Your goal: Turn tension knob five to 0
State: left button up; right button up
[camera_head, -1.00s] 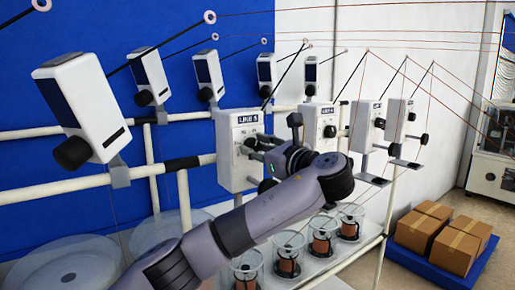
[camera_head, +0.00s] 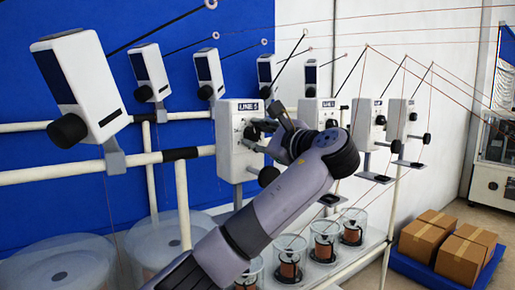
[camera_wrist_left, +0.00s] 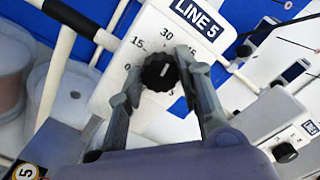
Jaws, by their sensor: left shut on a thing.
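The LINE 5 tension unit (camera_head: 236,165) is a white box on a white rail in the head view. In the left wrist view its face (camera_wrist_left: 145,20) carries a dial with 0, 15, 30 and 45 around a black ribbed knob (camera_wrist_left: 160,71). A pale mark on the knob points roughly upward, toward the 30 side; the exact reading is unclear. My left gripper (camera_head: 257,130) reaches the unit's face; in the left wrist view its fingers (camera_wrist_left: 153,77) lie on either side of the knob, shut on it. My right gripper is not in view.
Another white unit (camera_head: 75,80) stands at the left, and more units (camera_head: 361,125) line the rail to the right. Clear containers with copper-coloured spools (camera_head: 322,240) stand below. Cardboard boxes (camera_head: 465,255) sit on a blue pallet at the right. Thin threads run overhead.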

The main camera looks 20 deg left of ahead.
pick_arm(q)
jog(key=n+b, duration=0.2)
jog(key=shift+d+f+n, duration=0.1)
jog(key=shift+f+n, duration=0.15)
jog(key=shift+n, duration=0.15)
jog(key=n+b, duration=0.1)
jog(key=n, duration=0.1)
jog(key=shift+n+b, duration=0.3)
jog(key=shift+n, duration=0.1)
jog(key=n+b, duration=0.1)
jog(key=n, duration=0.1)
jog(key=shift+n, duration=0.4)
jog(key=n+b, duration=0.1)
jog(key=n, duration=0.2)
jog(key=n+b, duration=0.1)
jog(key=n, duration=1)
jog(key=shift+f, duration=0.1)
jog(key=shift+n, duration=0.3)
jog(key=o, duration=1.1)
jog(key=shift+r, duration=0.2)
